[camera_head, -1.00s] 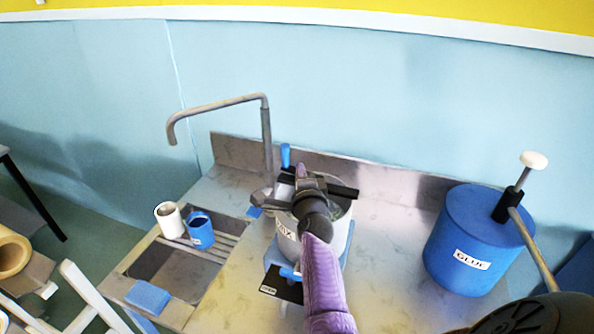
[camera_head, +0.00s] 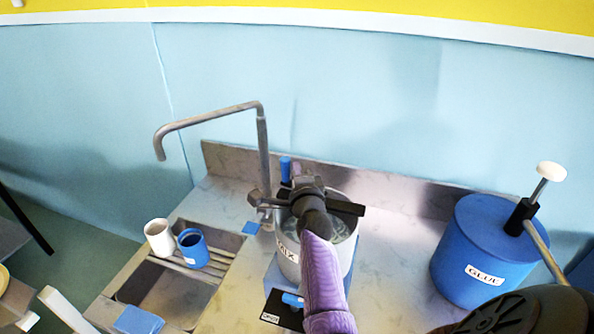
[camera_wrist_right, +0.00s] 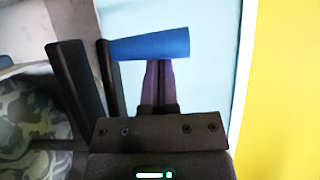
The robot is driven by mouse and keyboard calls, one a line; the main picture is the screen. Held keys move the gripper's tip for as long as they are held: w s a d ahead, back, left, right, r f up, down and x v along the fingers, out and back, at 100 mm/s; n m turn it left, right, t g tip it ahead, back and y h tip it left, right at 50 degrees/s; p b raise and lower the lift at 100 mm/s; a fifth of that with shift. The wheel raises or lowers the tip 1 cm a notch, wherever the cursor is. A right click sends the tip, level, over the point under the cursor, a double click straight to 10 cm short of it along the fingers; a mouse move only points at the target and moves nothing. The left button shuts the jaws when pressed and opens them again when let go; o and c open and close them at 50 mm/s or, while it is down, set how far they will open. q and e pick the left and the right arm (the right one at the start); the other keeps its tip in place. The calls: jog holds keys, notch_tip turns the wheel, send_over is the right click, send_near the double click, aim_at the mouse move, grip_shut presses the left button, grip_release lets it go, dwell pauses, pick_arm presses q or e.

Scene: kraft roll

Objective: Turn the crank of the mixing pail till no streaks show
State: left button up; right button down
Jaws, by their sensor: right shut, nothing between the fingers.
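The mixing pail (camera_head: 287,262), grey-white with a MIX label, stands on the metal counter. Its grey contents show lighter streaks (camera_head: 343,228), and dark and light patches in the right wrist view (camera_wrist_right: 30,108). The crank's blue handle (camera_head: 285,168) stands upright at the pail's back left; it also shows in the right wrist view (camera_wrist_right: 150,44). My right gripper (camera_head: 297,170) is above the pail, hiding much of its top. Its purple fingers (camera_wrist_right: 158,85) are shut and empty, with tips right at the handle; I cannot tell whether they touch. My left gripper is out of view.
A tap (camera_head: 262,150) rises close left of the crank. A white cup (camera_head: 159,238) and a blue cup (camera_head: 193,248) stand on the sink rack. A blue GLUE drum (camera_head: 475,250) with a pump stands at right. Bare counter (camera_head: 395,260) lies between pail and drum.

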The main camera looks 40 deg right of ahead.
jog(key=shift+s+a+n+t+y+b, duration=0.1)
jog(key=shift+a+n+t+y+b, duration=0.25)
jog(key=shift+n+y+b, duration=0.35)
jog(key=shift+s+a+f+n+t+y+b, duration=0.15)
jog(key=shift+n+t+y+b, duration=0.3)
jog(key=shift+y, duration=0.45)
jog(key=s+a+n+g+y+b, duration=0.1)
jog(key=s+n+g+y+b, duration=0.7)
jog(key=n+y+b, duration=0.5)
jog(key=shift+s+a+n+y+b, duration=0.15)
jog(key=shift+s+n+y+b, duration=0.65)
jog(key=shift+y, duration=3)
jog(key=shift+w+n+p, duration=0.25)
jog(key=shift+w+p, duration=0.05)
jog(key=shift+p, duration=0.1)
